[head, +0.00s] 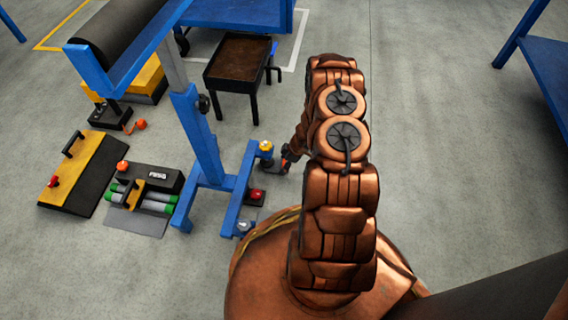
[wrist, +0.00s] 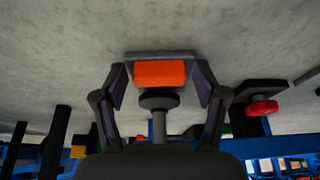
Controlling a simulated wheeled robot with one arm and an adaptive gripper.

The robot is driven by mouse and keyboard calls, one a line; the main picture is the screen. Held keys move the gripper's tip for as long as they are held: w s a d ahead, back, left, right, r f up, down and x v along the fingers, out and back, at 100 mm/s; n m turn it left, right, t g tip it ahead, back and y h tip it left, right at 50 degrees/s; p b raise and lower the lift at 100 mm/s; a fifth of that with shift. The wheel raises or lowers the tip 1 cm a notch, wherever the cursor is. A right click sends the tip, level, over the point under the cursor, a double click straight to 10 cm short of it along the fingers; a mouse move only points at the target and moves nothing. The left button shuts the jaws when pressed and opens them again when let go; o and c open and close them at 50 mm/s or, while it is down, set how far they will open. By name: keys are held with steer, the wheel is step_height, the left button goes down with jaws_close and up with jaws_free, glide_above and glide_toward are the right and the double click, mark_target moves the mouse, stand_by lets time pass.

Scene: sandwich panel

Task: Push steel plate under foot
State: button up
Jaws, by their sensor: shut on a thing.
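In the wrist view, which shows the floor at the top, the steel plate (wrist: 160,55) is a thin grey strip with an orange block (wrist: 172,74) on it. My gripper (wrist: 161,83) has one finger on each side of the orange block and is shut on it. A dark round foot (wrist: 159,98) on a grey stem shows right by the block; I cannot tell whether it touches the plate. In the head view my gripper (head: 284,163) is low at the blue stand (head: 212,160), near a yellow-topped foot (head: 266,147). My arm hides part of that area.
A red knob (head: 256,194) on a dark base lies by the stand; it also shows in the wrist view (wrist: 262,107). A yellow-black wedge (head: 85,168) and a grey tray with green-ended tubes (head: 140,203) lie left. A brown-topped cart (head: 240,62) stands behind.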

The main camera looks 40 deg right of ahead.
mark_target(274, 162)
steer(key=shift+w+a, duration=0.1)
steer(key=shift+w+a+p, duration=0.65)
steer(key=shift+w+a, duration=0.5)
steer(key=shift+w, duration=0.15)
steer(key=o, duration=1.6)
steer(key=shift+d+r, duration=0.1)
steer(key=shift+d+r, duration=0.15)
steer(key=shift+r, duration=0.3)
steer(key=v, duration=1.1)
steer(key=shift+s, duration=0.2)
